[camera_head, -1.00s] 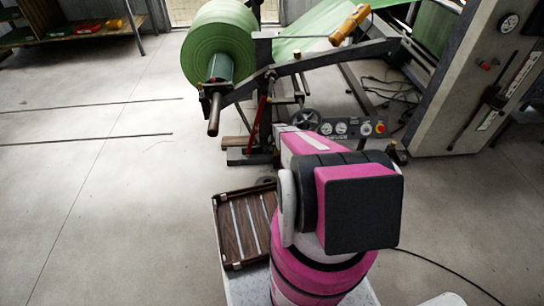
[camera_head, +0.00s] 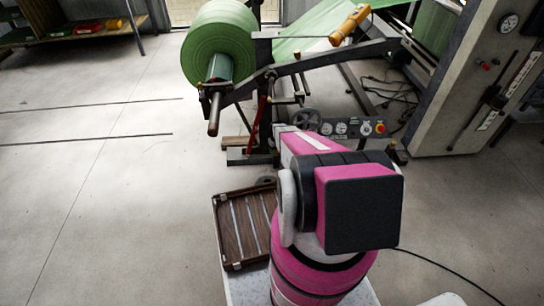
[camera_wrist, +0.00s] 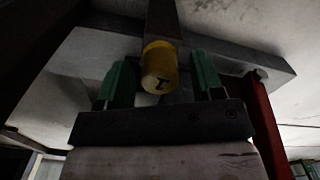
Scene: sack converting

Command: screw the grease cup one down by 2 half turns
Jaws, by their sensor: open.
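The grease cup one (camera_wrist: 159,68) is a small yellow cylinder with a dark mark on its end face, in the middle of the wrist view. It sits at the lower end of a dark metal bar. My gripper (camera_wrist: 163,80) is open, with one green finger on each side of the cup. A gap shows between the cup and the right finger; the left finger is closer, and I cannot tell whether it touches. In the head view the cup and my gripper are hidden behind my pink arm.
The unwind stand holds a large green roll (camera_head: 220,45) with a shaft sticking out. A handwheel (camera_head: 306,120) and a gauge panel (camera_head: 345,128) with a red button stand just beyond my arm. A brown slatted tray (camera_head: 245,228) lies left of my arm. The floor at left is open.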

